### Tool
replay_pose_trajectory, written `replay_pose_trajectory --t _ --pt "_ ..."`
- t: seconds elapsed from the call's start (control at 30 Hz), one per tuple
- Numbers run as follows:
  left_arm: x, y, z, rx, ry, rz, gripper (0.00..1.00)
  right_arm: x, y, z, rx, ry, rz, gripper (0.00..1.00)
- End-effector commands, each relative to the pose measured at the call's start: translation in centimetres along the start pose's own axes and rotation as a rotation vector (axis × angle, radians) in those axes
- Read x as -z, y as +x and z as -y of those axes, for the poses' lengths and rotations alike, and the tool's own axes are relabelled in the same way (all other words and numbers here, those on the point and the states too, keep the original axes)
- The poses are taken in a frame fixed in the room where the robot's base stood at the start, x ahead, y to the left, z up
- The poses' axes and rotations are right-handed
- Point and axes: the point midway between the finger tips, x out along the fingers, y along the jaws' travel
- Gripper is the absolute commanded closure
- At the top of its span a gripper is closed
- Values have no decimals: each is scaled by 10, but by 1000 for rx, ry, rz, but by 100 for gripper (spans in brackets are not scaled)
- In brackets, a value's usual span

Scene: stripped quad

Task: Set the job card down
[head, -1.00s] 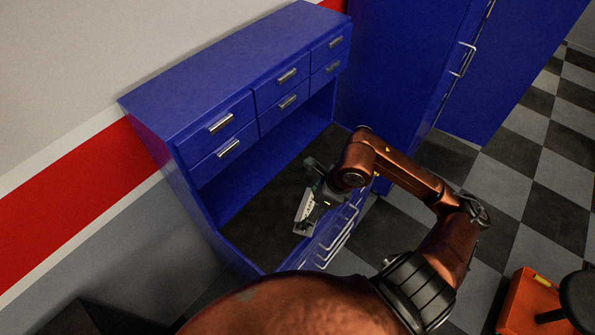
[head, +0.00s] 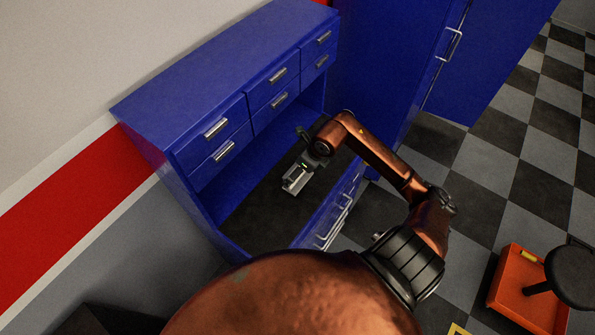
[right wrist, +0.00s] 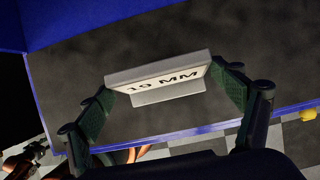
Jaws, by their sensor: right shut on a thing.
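The job card (right wrist: 158,81) is a small pale plate with a thicker foot and the dark text "19 MM". My right gripper (right wrist: 172,88) is shut on it, with one green finger pad at each end of the card. In the head view the card (head: 293,181) is small and partly hidden by the right gripper (head: 302,172). It is over the dark worktop (head: 262,209) of the blue workbench; I cannot tell whether it touches the top. My left gripper is not in view.
Blue drawers (head: 216,128) with metal handles overhang the back of the worktop. A tall blue cabinet (head: 390,60) stands at the right. The worktop around the card looks clear. An orange cart (head: 520,292) and a black stool (head: 571,276) are on the checkered floor.

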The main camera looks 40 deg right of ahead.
Motion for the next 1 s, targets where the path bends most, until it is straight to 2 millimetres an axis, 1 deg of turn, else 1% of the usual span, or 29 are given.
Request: replay_pose_trajectory --t 0.1,0.3,0.5,0.57,0.77,0.93,0.97,1.0 --pt "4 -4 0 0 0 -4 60 -3 12 6 -2 1 0 39" --pt "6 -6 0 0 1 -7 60 -4 24 11 -1 1 0 39" --pt "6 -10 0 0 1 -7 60 6 48 10 -3 2 -1 39" --pt "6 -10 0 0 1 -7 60 7 51 11 -1 0 2 39" --pt "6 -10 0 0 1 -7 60 7 52 11 0 -2 1 39" --pt "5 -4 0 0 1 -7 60 10 56 11 0 -2 0 39" --pt "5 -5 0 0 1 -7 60 9 55 11 0 -1 0 12" --pt "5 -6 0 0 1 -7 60 9 55 11 0 -1 0 9"
